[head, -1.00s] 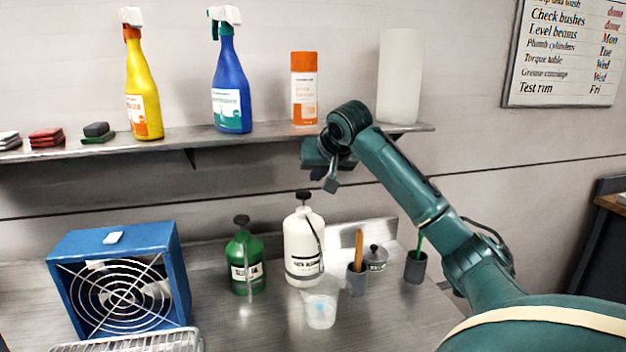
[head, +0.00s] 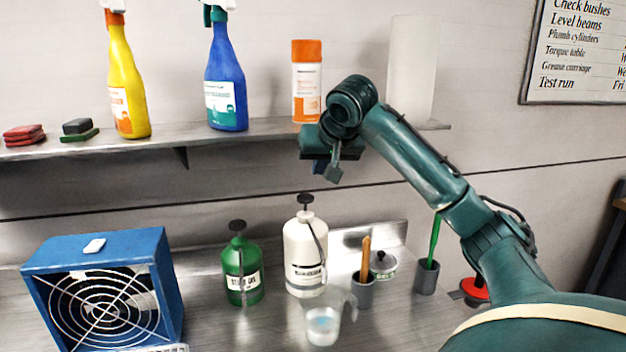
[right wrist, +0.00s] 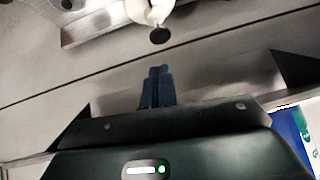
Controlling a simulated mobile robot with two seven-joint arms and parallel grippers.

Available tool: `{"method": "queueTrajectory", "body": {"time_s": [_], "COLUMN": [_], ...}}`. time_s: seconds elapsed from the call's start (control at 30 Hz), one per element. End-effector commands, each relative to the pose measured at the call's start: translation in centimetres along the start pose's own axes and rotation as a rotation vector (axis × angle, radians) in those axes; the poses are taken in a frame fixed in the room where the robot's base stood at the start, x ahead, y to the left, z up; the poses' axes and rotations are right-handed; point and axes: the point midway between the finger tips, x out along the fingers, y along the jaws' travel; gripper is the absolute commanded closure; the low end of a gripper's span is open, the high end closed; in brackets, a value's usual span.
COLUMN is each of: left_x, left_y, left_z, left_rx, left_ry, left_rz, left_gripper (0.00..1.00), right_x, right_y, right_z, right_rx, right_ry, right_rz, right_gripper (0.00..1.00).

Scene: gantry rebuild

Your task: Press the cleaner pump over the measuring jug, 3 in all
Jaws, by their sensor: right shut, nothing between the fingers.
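A white pump bottle (head: 304,255) with a black pump head (head: 306,200) stands upright on the steel bench; its label is hard to read. Its black pump head also shows at the top of the right wrist view (right wrist: 160,35). The clear measuring jug (head: 322,322) stands just in front of it, with a little bluish content low inside. A green pump bottle (head: 242,270) stands to the left. My right gripper (head: 319,167) is above the white bottle's pump, apart from it. Its dark blue fingers (right wrist: 157,87) are together and empty. My left gripper is out of view.
A blue fan box (head: 100,290) stands at the left. Grey cups (head: 363,290) and a small lidded pot (head: 383,264) stand right of the white bottle. Above, a wall shelf (head: 190,142) holds spray bottles, an orange-capped can and a white cylinder.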

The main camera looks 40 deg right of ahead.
Motion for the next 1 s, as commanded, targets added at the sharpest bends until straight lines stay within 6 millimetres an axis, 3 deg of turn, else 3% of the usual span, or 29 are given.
{"method": "queueTrajectory", "body": {"time_s": [0.5, 0.7, 1.0], "left_x": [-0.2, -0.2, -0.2], "left_y": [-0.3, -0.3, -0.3], "left_z": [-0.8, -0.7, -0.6], "left_rx": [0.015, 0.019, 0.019], "left_ry": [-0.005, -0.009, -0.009], "left_rz": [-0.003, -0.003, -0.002], "left_gripper": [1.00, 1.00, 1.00], "right_x": [8.2, 9.5, 9.6], "right_y": [0.0, 0.0, 0.0], "right_z": [0.0, 0.0, 0.0], "right_rx": [0.001, -0.001, -0.001], "right_ry": [-0.003, 0.000, 0.000], "right_rz": [0.001, 0.000, 0.000], "right_gripper": [1.00, 1.00, 1.00]}}
